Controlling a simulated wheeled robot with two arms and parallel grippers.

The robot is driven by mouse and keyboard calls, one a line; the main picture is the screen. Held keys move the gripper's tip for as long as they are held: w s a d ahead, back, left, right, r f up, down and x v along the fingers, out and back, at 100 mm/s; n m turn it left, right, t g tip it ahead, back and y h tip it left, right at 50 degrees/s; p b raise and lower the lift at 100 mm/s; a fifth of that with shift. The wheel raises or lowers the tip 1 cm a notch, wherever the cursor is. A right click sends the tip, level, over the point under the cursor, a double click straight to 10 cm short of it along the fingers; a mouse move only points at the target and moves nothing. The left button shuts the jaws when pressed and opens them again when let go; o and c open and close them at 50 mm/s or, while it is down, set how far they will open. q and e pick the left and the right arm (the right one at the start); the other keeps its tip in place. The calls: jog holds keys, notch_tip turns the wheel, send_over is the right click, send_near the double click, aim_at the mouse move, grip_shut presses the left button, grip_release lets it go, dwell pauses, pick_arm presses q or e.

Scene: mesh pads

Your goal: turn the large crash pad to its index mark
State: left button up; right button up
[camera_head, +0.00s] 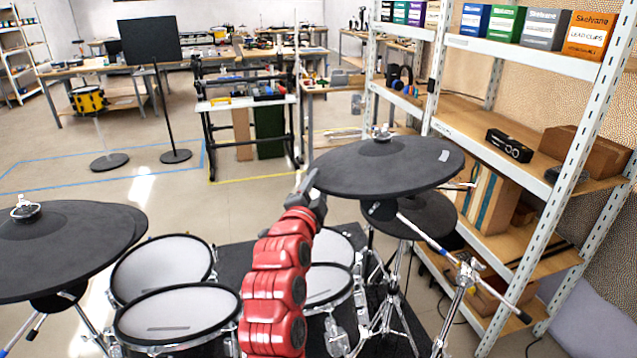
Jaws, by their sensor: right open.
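A large dark round crash pad (385,172) sits on a stand right of centre, with a wing nut (381,133) on top. A small light grey strip (443,156) shows on its right side near the rim. My right gripper (309,184), at the end of my red arm, is at the pad's left rim. It is open; its fingers are small and dark, and I cannot tell whether they touch or straddle the rim. Another large dark cymbal pad (60,245) is at the left. My left gripper is not in view.
Mesh drum pads (178,312) stand below, on both sides of my arm. A smaller dark pad (415,215) lies under the crash pad. A chrome stand (465,275) and a shelf rack (560,165) are at the right. Open floor (235,215) lies beyond the drums.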

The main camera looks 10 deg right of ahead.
jog(key=shift+w+d, duration=0.1)
jog(key=shift+w, duration=0.05)
jog(key=shift+c, duration=0.3)
grip_shut()
jog(key=shift+r, duration=0.1)
dwell(1.0)
